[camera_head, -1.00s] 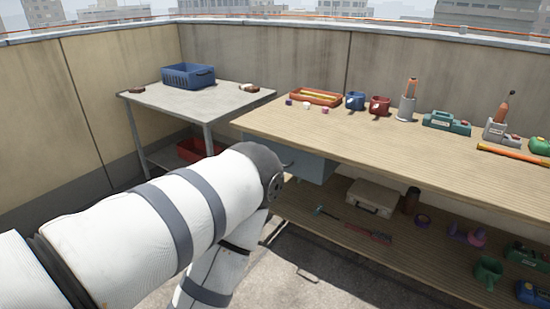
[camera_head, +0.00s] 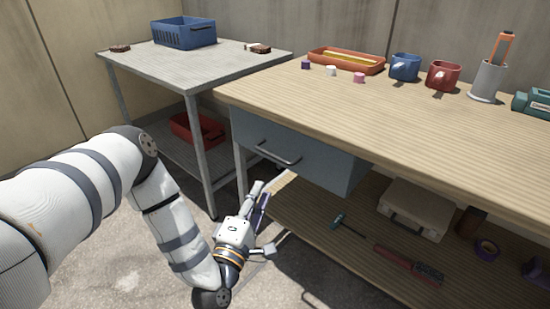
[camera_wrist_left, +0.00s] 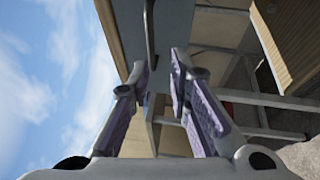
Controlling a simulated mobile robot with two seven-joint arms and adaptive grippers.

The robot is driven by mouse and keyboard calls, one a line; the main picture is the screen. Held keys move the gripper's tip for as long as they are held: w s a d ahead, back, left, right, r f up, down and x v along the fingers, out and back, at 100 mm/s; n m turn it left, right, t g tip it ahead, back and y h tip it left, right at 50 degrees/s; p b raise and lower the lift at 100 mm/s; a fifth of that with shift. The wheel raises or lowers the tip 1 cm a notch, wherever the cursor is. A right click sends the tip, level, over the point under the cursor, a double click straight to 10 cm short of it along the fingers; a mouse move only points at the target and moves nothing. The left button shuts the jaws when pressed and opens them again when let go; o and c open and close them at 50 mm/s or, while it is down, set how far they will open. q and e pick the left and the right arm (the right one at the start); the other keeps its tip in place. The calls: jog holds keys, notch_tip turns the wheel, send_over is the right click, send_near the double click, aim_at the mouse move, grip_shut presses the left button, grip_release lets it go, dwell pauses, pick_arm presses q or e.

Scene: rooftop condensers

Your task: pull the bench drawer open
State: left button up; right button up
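The bench drawer (camera_head: 325,168) has a blue-grey front under the left end of the wooden bench top and looks shut. Its dark bar handle (camera_head: 278,153) is on the front. My left gripper (camera_head: 262,196) is below and a little left of the handle, pointing up toward it. In the left wrist view the gripper (camera_wrist_left: 160,66) has its two purple-padded fingers apart with nothing between them. The handle (camera_wrist_left: 150,32) lies just beyond the fingertips there, apart from them. My right gripper is not in view.
The wooden bench (camera_head: 440,135) holds an orange tray (camera_head: 346,64), mugs and small blocks. Its lower shelf (camera_head: 330,255) carries a case (camera_head: 417,210) and tools. A grey table (camera_head: 190,75) with a blue basket (camera_head: 184,33) stands left. Open floor lies in front.

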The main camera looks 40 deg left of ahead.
aim_at(271, 157)
pick_arm(q)
jog(key=x, duration=0.4)
jog(key=r+x, duration=0.1)
jog(key=x, duration=0.7)
jog(key=shift+s+a+r, duration=0.1)
jog(key=shift+s+r, duration=0.05)
jog(key=shift+s, duration=0.05)
grip_shut()
